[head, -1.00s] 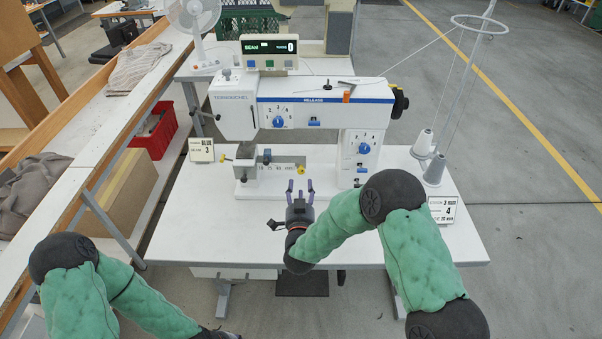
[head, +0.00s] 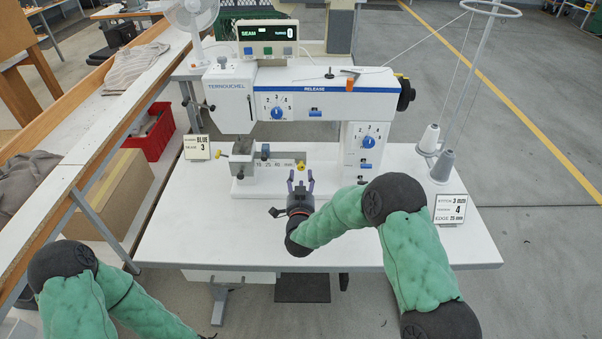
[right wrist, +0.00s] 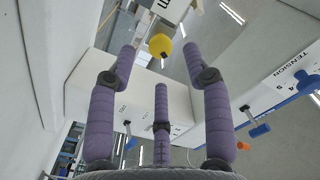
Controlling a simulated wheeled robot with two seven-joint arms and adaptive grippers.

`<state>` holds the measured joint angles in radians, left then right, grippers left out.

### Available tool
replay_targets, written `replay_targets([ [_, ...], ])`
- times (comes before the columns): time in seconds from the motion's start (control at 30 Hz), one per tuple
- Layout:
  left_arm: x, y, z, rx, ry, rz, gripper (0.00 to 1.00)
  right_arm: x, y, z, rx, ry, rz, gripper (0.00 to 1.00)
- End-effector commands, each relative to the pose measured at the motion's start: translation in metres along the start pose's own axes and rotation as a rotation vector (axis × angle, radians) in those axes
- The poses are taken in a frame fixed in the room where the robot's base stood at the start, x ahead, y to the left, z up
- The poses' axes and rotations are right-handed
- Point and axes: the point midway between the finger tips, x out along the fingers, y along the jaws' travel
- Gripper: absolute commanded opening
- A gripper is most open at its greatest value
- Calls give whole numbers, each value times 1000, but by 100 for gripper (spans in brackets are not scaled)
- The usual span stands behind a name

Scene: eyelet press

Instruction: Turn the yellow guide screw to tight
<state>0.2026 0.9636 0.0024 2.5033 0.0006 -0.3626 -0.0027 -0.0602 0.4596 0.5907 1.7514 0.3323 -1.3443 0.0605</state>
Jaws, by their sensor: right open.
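The yellow guide screw (head: 301,167) is a small round knob at the right end of the guide's scale plate (head: 272,167), low on the front of the sewing machine. In the right wrist view the screw (right wrist: 160,45) shows as a yellow ball just beyond the fingertips, roughly centred between the two outer fingers. My right gripper (head: 301,179) is open and empty, just in front of the screw, pointing at the machine. In the right wrist view its purple fingers (right wrist: 160,70) are spread and appear apart from the screw. My left gripper is out of the head view.
The sewing machine (head: 330,92) stands on a white table (head: 200,232). Small cards stand left (head: 196,147) and right (head: 450,209). Thread cones (head: 428,140) stand at the right. A blue dial (head: 368,142) is on the machine's column. The table's front left is clear.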

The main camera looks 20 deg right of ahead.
Motion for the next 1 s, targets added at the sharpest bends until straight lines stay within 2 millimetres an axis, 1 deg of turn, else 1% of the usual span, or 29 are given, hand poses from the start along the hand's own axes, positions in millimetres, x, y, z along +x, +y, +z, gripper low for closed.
replay_targets([
  [0.03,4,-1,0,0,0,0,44,9,1,2,0,1,1,50],
  [0.1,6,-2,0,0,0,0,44,20,1,2,0,0,0,50],
  [0.3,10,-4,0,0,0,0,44,40,0,1,0,1,-1,50],
  [0.43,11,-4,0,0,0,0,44,45,0,1,-1,-1,-1,50],
  [0.67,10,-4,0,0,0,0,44,45,0,0,-1,-1,-1,50],
  [0.7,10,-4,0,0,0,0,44,45,0,0,-1,-1,-1,47],
  [0.77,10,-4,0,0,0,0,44,45,0,0,-1,-1,-1,30],
  [0.8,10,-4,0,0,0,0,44,45,0,0,-1,-1,-1,19],
  [0.87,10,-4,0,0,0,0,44,45,0,0,-1,-1,-1,2],
  [0.9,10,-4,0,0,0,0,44,45,0,0,-1,-1,-1,0],
  [1.0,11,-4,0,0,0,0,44,45,0,0,0,-1,-1,0],
])
